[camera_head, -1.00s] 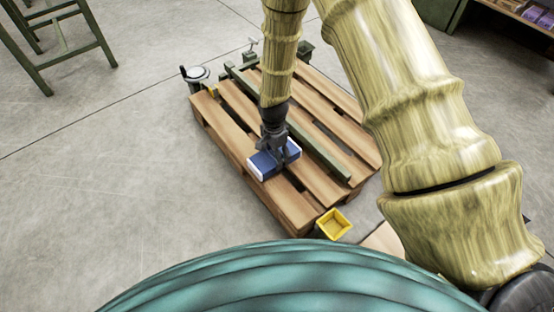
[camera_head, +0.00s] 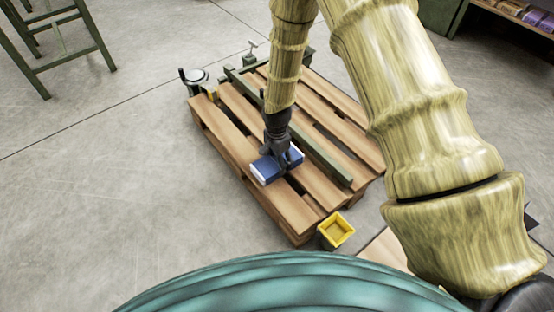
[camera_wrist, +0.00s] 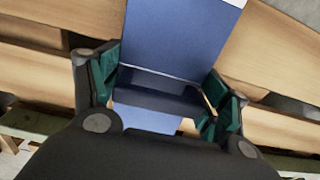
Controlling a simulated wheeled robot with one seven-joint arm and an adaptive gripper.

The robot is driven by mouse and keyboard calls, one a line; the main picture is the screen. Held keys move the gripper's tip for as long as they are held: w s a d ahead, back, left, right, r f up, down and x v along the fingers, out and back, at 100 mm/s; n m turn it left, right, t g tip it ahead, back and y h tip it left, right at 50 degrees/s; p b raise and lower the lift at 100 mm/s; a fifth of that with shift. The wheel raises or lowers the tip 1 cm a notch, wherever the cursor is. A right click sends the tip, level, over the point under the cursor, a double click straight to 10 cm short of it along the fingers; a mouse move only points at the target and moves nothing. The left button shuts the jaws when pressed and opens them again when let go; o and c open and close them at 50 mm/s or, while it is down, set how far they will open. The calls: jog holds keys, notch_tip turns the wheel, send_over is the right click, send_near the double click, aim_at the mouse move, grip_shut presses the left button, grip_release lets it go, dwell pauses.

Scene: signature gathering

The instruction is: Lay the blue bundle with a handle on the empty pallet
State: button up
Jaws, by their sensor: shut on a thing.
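The blue bundle (camera_head: 268,169) has white edges and sits at my gripper over the near-left slats of the wooden pallet (camera_head: 226,128). My gripper (camera_head: 284,160) points down and is shut on the bundle. In the wrist view the bundle (camera_wrist: 180,40) is a flat blue face with a dark band, likely the handle, across it between my gripper's green-padded fingers (camera_wrist: 165,98). Pallet slats show on both sides of it. I cannot tell whether the bundle's underside touches the slats.
A green clamp-like bar (camera_head: 318,158) lies along the pallet. A round metal item (camera_head: 196,76) stands by its far-left corner. A yellow open box (camera_head: 336,230) is at the near corner. A green frame (camera_head: 62,48) stands far left. Grey floor on the left is clear.

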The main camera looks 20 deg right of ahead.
jog(key=o, duration=1.2)
jog(key=shift+f, duration=0.1)
jog(key=shift+o, duration=0.2)
notch_tip(320, 180, up, 12)
jog(key=p, duration=0.6)
